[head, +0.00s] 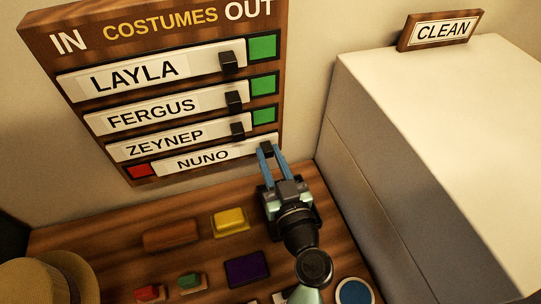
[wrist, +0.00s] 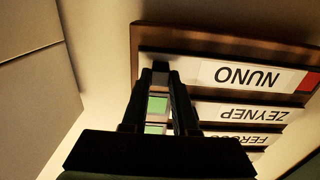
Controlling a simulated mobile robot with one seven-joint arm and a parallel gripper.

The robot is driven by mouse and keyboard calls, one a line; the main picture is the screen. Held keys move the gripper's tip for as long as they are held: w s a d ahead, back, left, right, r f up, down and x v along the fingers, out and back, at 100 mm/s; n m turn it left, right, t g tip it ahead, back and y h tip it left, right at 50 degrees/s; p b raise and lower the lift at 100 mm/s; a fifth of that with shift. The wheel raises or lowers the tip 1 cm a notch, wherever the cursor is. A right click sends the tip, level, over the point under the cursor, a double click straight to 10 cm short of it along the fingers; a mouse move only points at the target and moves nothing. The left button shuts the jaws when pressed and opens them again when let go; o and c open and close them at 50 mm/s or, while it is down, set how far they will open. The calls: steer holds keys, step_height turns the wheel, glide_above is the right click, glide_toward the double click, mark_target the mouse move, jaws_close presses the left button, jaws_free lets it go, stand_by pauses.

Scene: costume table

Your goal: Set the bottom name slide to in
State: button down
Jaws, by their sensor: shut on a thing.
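The wooden costumes board (head: 165,17) hangs on the wall, marked IN at left and OUT at right. Its bottom name slide, NUNO (head: 203,160), sits to the right, with a red square (head: 141,171) showing at its left end. NUNO also shows upside down in the wrist view (wrist: 240,76). My gripper (head: 267,152) is at the slide's right end, its blue fingers shut on the slide's dark knob (wrist: 160,66). The fingers hide part of the knob.
The LAYLA (head: 135,75), FERGUS (head: 150,112) and ZEYNEP (head: 165,143) slides sit to the left, with green squares at right. A large pale box (head: 430,110) stands at right. A yellow block (head: 230,220) and several small items lie on the table below.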

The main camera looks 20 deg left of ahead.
mark_target(237, 151)
stand_by(0.3)
steer(key=s+a, duration=0.1)
steer(key=s+a+b, duration=0.1)
steer(key=a, duration=0.1)
steer(key=s+a+b, duration=0.1)
steer(key=a, duration=0.1)
steer(key=shift+s+f, duration=0.1)
steer(key=shift+d, duration=0.1)
steer(key=c, duration=0.7)
jaws_free()
steer(key=shift+s, duration=0.1)
